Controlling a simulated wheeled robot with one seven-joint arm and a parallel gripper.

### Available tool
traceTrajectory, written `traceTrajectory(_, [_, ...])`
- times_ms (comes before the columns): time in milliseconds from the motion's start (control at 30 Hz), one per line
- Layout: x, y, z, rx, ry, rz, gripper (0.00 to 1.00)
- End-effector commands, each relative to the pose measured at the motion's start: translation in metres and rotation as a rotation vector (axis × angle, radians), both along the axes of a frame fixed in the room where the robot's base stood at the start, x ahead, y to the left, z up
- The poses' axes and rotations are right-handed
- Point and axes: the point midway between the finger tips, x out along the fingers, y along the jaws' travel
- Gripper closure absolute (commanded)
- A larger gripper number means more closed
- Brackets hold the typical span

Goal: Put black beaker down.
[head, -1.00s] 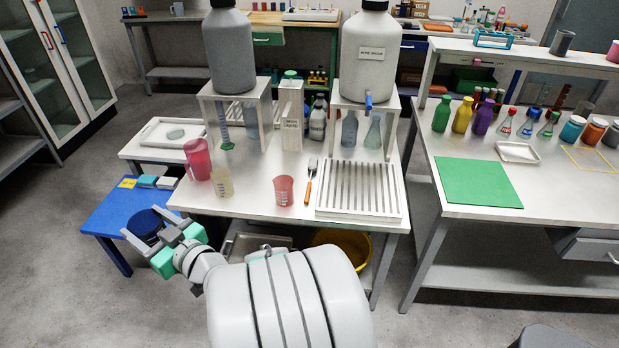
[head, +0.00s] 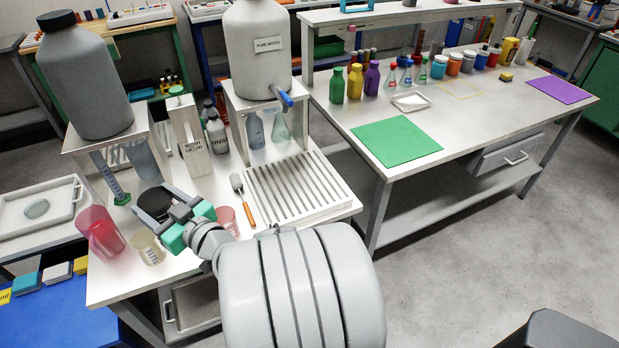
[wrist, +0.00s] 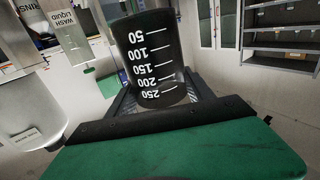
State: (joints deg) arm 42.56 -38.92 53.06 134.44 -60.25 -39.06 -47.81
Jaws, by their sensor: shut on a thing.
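The black beaker (wrist: 158,62) is in the wrist view, with white volume marks and numbers that read upside down there. My gripper is shut on it, one dark finger on each side. In the head view the beaker (head: 157,201) is a dark round shape between the fingers of my gripper (head: 160,208). It is over the white table (head: 108,284), near the pink and clear beakers. Whether its base touches the table cannot be told.
A slatted white rack (head: 300,188) lies right.

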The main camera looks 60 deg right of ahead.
Motion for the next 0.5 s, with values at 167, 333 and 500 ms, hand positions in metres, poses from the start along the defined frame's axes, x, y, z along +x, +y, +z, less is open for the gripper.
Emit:
traceTrajectory(167, [-0.001,-0.052,-0.03,-0.003,-0.003,-0.103,0.84])
traceTrajectory(333, [-0.021,-0.146,-0.059,-0.006,-0.004,-0.301,0.84])
traceTrajectory(500, [-0.072,-0.247,-0.079,-0.008,-0.006,-0.55,0.84])
